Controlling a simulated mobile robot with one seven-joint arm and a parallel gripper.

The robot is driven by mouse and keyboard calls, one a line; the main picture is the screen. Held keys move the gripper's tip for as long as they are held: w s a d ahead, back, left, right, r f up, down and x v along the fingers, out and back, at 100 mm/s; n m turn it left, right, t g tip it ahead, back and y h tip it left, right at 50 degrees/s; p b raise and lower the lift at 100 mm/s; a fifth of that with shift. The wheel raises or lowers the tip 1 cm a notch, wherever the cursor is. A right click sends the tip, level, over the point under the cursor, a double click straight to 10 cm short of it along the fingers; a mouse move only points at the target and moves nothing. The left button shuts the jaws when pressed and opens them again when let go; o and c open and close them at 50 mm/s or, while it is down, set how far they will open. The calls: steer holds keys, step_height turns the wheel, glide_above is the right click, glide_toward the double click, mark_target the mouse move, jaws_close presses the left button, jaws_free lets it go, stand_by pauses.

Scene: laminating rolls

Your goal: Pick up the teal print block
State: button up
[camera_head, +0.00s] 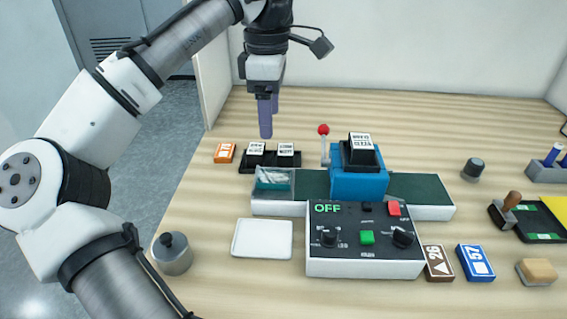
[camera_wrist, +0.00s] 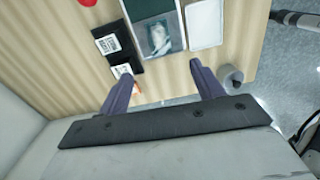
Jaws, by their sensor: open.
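No block in view is plainly teal. The one teal patch (camera_head: 272,185) is at the left end of the green belt, partly under a pale, crumpled-looking item; I cannot tell whether it is a block. It also shows in the wrist view (camera_wrist: 158,38). Two black blocks with white labels, a left one (camera_head: 255,149) and a right one (camera_head: 286,150), sit in a black holder (camera_head: 270,166); their print is too small to read. My gripper (camera_head: 265,118) is open and empty, above the holder. Its purple fingers are apart in the wrist view (camera_wrist: 163,80).
A blue press (camera_head: 358,186) with a black labelled block on top and a red-knobbed lever (camera_head: 323,130) stands behind a control box (camera_head: 365,255) reading OFF. Orange (camera_head: 224,153), brown (camera_head: 438,262) and blue (camera_head: 475,262) blocks, a white tray (camera_head: 262,239) and a metal pot (camera_head: 172,255) lie around.

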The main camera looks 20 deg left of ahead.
glide_above(271, 176)
step_height(271, 176, down, 8)
steer(key=shift+r, duration=0.1)
steer(key=shift+f+p, duration=0.65)
steer(key=shift+f, duration=2.3)
steer(key=c, duration=1.1)
steer(key=shift+o, duration=0.2)
steer(key=shift+r, duration=0.1)
